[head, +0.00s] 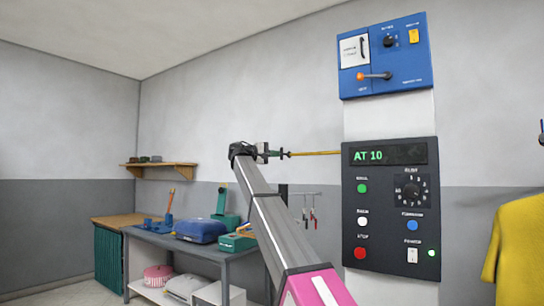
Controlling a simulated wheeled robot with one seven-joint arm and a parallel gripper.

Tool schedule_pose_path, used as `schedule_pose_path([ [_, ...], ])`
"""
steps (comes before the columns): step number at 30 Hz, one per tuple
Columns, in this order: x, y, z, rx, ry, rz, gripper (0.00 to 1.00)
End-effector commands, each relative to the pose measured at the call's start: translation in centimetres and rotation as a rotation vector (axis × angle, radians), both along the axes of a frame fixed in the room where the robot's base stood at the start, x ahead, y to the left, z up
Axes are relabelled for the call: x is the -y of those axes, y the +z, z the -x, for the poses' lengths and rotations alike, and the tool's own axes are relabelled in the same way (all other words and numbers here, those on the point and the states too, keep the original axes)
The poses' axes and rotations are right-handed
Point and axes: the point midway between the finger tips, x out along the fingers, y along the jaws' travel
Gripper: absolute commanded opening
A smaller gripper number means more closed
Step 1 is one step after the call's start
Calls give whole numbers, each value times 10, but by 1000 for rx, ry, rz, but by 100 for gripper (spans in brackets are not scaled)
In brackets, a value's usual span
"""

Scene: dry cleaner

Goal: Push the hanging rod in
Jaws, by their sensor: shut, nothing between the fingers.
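The hanging rod (318,153) is a thin yellow-brass bar. In the head view it runs roughly level, leftward from the left side of the dark control panel (391,258) on the white column. Its left end is close to my gripper (282,153), which is shut and points right along the rod's line. The tips are at or very near the rod's end; I cannot tell whether they touch it. My arm rises from the bottom middle of the view to the gripper.
A blue switch box (412,85) is above the panel. A yellow garment (515,243) hangs at the far right. A grey workbench (205,250) with a blue bag and green devices stands behind my arm. A wooden shelf (165,165) and tools on hooks (307,217) are on the wall.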

Motion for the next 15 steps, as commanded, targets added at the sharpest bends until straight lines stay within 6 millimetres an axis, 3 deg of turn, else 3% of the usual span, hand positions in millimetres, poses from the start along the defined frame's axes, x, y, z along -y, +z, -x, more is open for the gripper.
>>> schedule_pose_path([
  [15, 125, -3, 86, 1, -7, 1, 0],
])
